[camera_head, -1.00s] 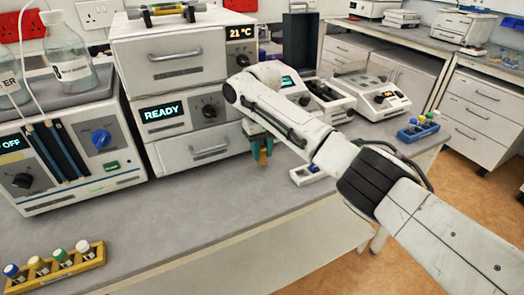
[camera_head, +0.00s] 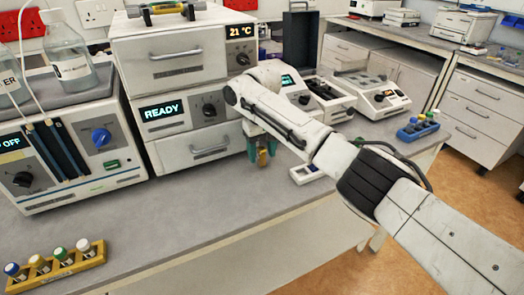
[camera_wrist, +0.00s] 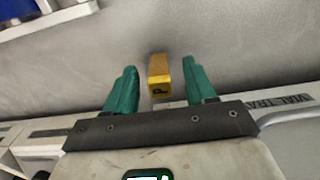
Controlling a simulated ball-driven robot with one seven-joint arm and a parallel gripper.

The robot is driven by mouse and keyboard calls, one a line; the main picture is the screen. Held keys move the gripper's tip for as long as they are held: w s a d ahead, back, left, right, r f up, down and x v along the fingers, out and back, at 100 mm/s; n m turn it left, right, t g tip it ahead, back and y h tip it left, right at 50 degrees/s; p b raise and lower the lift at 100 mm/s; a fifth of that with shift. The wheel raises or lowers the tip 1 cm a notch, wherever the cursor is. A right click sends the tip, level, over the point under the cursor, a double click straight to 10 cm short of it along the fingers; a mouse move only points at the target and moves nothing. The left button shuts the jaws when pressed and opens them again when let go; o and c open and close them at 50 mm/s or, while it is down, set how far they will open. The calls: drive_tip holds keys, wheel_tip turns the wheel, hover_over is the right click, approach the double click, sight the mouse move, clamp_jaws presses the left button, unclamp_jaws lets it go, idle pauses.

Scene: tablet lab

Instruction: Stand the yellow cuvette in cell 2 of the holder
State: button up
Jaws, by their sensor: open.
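The yellow cuvette (camera_wrist: 159,75) is a slim block with a dark mark on its near end. It is between the two teal fingers of my gripper (camera_wrist: 160,68) in the wrist view, with a gap on each side. My gripper (camera_head: 263,153) is open, low over the bench in front of the drawers. The cuvette (camera_head: 262,158) shows small between the fingers there; I cannot tell what its foot rests on.
The drawer unit (camera_head: 195,150) stands close behind my gripper. A pump unit (camera_head: 70,160) is at left, and a yellow rack of capped vials (camera_head: 62,268) at front left. A blue vial rack (camera_head: 418,130) is at right. The bench front (camera_head: 200,220) is clear.

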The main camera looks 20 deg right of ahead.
sight(261, 153)
drive_tip(key=shift+t, duration=0.5)
drive_tip(key=r, duration=1)
drive_tip(key=shift+s+a+r, duration=0.25)
drive_tip(key=shift+a, duration=0.05)
drive_tip(key=shift+s+f+t, duration=0.25)
drive_tip(key=shift+f+t, duration=0.05)
drive_tip(key=shift+t, duration=0.1)
drive_tip(key=f+t, duration=0.1)
drive_tip(key=f, duration=0.2)
drive_tip(key=f+t, duration=0.1)
drive_tip(key=f, duration=0.2)
drive_tip(key=w+f, duration=0.1)
drive_tip(key=f, duration=0.3)
drive_tip(key=shift+d+t, duration=0.3)
drive_tip(key=shift+t, duration=0.1)
drive_tip(key=shift+r, duration=0.1)
clamp_jaws()
